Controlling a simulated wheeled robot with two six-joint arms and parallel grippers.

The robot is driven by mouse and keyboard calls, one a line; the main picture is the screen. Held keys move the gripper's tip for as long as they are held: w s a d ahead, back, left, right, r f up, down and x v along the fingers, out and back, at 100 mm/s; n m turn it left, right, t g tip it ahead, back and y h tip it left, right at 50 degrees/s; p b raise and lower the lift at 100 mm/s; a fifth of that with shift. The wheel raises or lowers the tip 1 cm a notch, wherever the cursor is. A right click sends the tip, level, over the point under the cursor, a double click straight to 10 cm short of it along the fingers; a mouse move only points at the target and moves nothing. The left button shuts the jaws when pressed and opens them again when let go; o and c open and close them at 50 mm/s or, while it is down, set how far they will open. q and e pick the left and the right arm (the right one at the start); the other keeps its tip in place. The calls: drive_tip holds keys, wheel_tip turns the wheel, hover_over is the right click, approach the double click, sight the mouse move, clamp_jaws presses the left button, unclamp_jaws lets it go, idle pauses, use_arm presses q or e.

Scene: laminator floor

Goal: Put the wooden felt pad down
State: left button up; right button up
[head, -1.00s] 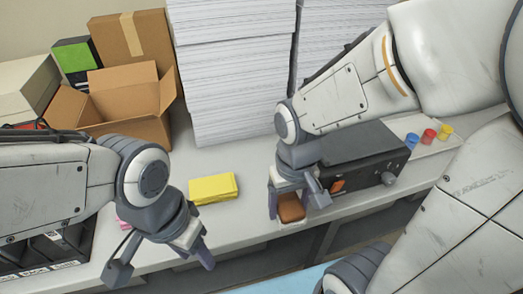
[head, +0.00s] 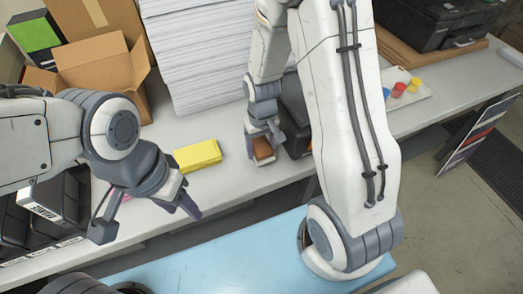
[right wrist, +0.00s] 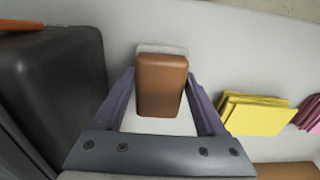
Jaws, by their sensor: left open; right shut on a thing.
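The wooden felt pad (head: 264,152) is a brown block with a pale felt layer along one end. My right gripper (head: 262,140) is shut on it, over or at the grey counter near its front edge. In the right wrist view the pad (right wrist: 161,84) sits between the two fingers, with counter behind it. I cannot tell whether its felt touches the counter.
A black machine (right wrist: 62,75) stands close beside the pad. Yellow sticky notes (head: 198,155) lie left of the pad, with bare counter between. Paper stacks (head: 195,60) and an open cardboard box (head: 105,75) stand behind. Coloured pots (head: 399,89) sit at the right.

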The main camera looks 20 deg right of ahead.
sight(261, 146)
drive_tip(key=shift+f, duration=1.25)
drive_tip(key=shift+f, duration=0.1)
drive_tip(key=shift+f, duration=0.15)
drive_tip(key=o, duration=1.5)
drive_tip(key=shift+o, duration=0.2)
wheel_tip(261, 146, up, 12)
drive_tip(key=shift+r+b, duration=0.1)
drive_tip(key=shift+b, duration=0.3)
drive_tip(key=s+a+r+n, duration=0.3)
drive_tip(key=s+a, duration=0.3)
drive_tip(key=s, duration=0.3)
drive_tip(key=s+a+r+n+y, duration=0.1)
drive_tip(key=s+a+r+n, duration=0.3)
drive_tip(key=s, duration=0.5)
drive_tip(key=shift+a, duration=1.25)
